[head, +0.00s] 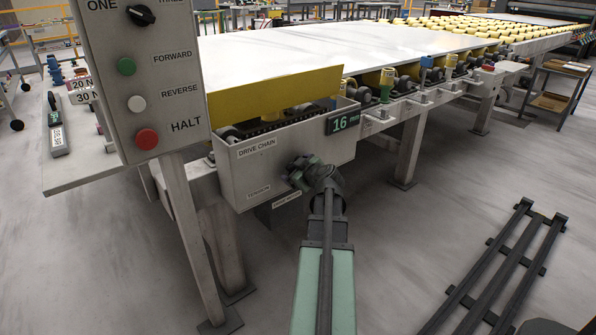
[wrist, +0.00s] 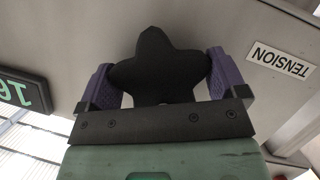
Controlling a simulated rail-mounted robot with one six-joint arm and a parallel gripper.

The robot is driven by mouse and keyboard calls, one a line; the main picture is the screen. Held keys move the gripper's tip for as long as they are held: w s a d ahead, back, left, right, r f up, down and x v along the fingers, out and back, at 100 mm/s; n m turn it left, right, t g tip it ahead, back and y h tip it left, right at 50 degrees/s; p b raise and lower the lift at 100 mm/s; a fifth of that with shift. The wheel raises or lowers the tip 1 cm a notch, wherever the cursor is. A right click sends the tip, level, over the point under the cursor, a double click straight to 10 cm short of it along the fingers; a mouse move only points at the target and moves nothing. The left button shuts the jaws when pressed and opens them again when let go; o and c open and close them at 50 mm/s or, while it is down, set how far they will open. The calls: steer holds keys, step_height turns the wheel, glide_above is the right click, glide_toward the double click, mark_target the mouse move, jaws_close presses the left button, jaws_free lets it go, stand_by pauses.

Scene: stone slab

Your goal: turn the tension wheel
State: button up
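The tension wheel (wrist: 158,70) is a black star-shaped knob on the grey box, seen in the wrist view with a white TENSION label (wrist: 281,62) to its right. My gripper (wrist: 162,78) has purple finger pads, one on each side of the knob. The side lobes reach the pads with no clear gap, but I cannot tell whether the pads press on it. In the head view my gripper (head: 304,172) is at the front of the drive chain box (head: 240,180), and the wheel is hidden or hard to make out there.
A control panel (head: 145,70) on a post stands left of my arm. A green display (head: 343,122) reading 16 is on the box's right end, below a yellow guard (head: 275,92). A pale slab (head: 330,50) lies behind. Dark rails (head: 505,265) are on the floor at right.

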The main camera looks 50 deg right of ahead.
stand_by(0.3)
steer(key=m+y, duration=0.3)
steer(key=shift+m+t, duration=0.3)
steer(key=shift+m, duration=0.1)
steer(key=m+t+y, duration=0.1)
steer(key=m+y, duration=0.1)
steer(key=m, duration=0.1)
steer(key=shift+f+m+b, duration=0.15)
steer(key=shift+m+b, duration=0.15)
steer(key=shift+b, duration=0.05)
steer(key=m+t+y+b, duration=0.1)
steer(key=m, duration=0.1)
steer(key=m+y+b, duration=0.1)
steer(key=m, duration=0.1)
steer(key=shift+m+t+b, duration=0.35)
steer(key=shift+m+t, duration=0.05)
steer(key=shift+m+t+y+b, duration=0.7)
steer(key=shift+m+b, duration=0.3)
steer(key=shift+m, duration=0.8)
steer(key=o, duration=0.6)
steer(key=s, duration=0.3)
steer(key=s+d, duration=0.1)
steer(key=s, duration=0.6)
steer(key=shift+s+d+r, duration=0.25)
steer(key=shift+s+r, duration=0.1)
steer(key=shift+s, duration=0.05)
